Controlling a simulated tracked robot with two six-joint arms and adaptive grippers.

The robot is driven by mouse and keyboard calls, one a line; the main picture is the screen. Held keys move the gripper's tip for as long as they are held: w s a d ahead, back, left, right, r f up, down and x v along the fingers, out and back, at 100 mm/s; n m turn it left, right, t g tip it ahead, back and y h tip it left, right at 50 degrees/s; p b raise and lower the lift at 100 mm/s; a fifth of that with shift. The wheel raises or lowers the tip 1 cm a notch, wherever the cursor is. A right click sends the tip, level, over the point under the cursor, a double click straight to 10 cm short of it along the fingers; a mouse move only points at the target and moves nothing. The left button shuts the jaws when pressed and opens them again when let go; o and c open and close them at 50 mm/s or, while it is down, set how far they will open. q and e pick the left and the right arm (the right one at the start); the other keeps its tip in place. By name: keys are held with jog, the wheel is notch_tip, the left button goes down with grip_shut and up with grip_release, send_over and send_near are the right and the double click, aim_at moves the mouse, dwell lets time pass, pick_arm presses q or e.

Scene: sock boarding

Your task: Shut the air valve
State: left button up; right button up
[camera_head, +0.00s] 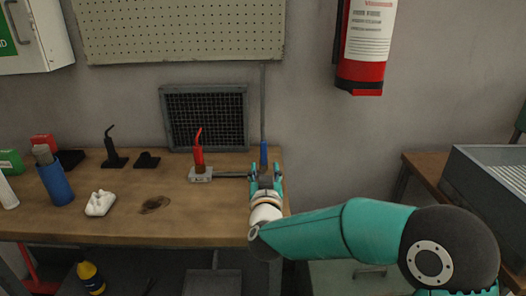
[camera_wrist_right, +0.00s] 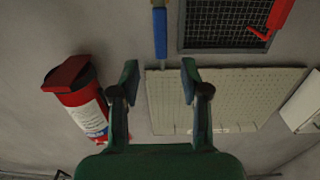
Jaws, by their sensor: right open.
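A blue handle (camera_head: 264,152), which looks like the air valve's lever, stands upright at the foot of a thin grey pipe (camera_head: 263,100) on the wall. My right gripper (camera_head: 266,176) is open just in front of and below it in the head view. In the right wrist view the blue handle (camera_wrist_right: 160,33) lies beyond the open fingertips (camera_wrist_right: 160,72), in line with the gap between them. Nothing is between the fingers. The valve body is not clear to see. My left gripper is in neither view.
A red tool (camera_head: 198,156) stands on a grey block left of the gripper, before a dark wall grille (camera_head: 206,118). A fire extinguisher (camera_head: 361,74) hangs at the right.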

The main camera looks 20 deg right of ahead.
aim_at(264, 152)
jog(key=x, duration=1)
jog(key=shift+w+p, duration=0.15)
jog(key=shift+p, duration=0.2)
jog(key=shift+c, duration=0.3)
grip_shut()
